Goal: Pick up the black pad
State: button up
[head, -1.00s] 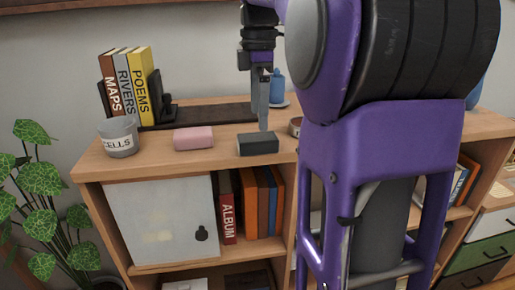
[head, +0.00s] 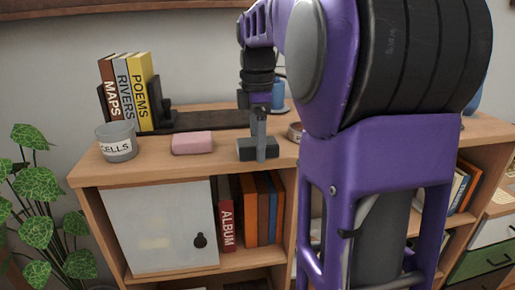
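The black pad (head: 245,150), a dark grey block, lies on the top of the wooden cabinet (head: 170,163) near its front edge. My gripper (head: 261,155) points down at the pad, and its finger covers the middle of it. Only the near finger shows clearly; the far one is hidden behind it. Whether the fingers touch the pad or are closed on it cannot be told from this view.
A pink block (head: 192,143) lies left of the pad, with a grey cup (head: 117,141) farther left. Books (head: 125,93) stand by a black holder at the back. A blue bottle (head: 278,95) and a small round dish (head: 295,132) are close to my gripper.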

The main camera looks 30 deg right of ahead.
jog(key=c, duration=1.1)
notch_tip(320, 180, up, 10)
jog(key=shift+p, duration=1.15)
jog(key=shift+c, duration=0.2)
jog(key=o, duration=0.8)
jog(key=c, duration=0.5)
